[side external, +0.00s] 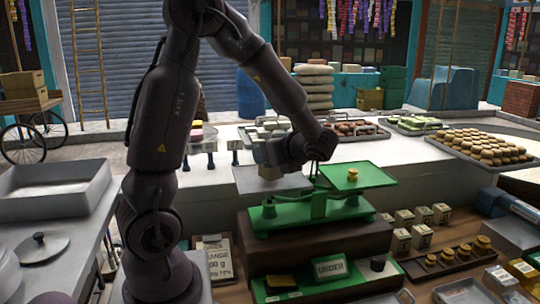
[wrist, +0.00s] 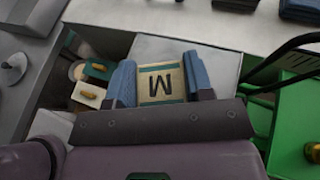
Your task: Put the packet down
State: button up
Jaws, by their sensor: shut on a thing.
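A tan packet with a dark green band and a large letter M (wrist: 160,88) is between the blue fingers of my gripper (wrist: 160,78). My gripper is shut on it. In the side view, my gripper (side external: 272,164) holds the packet (side external: 270,174) over the grey left pan (side external: 243,181) of a green balance scale (side external: 300,210). The grey pan (wrist: 150,45) also shows around the packet in the wrist view. I cannot tell whether the packet touches the pan. A brass weight (side external: 352,174) sits on the green right pan (side external: 376,177).
Several small packets (side external: 422,217) stand right of the scale, near a tray of brass weights (side external: 450,258). Trays of sweets (side external: 488,146) line the white counter behind. A sign reading UNDER (side external: 331,268) is at the scale's front.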

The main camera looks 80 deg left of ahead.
jog(key=shift+f, duration=0.3)
jog(key=shift+f, duration=0.15)
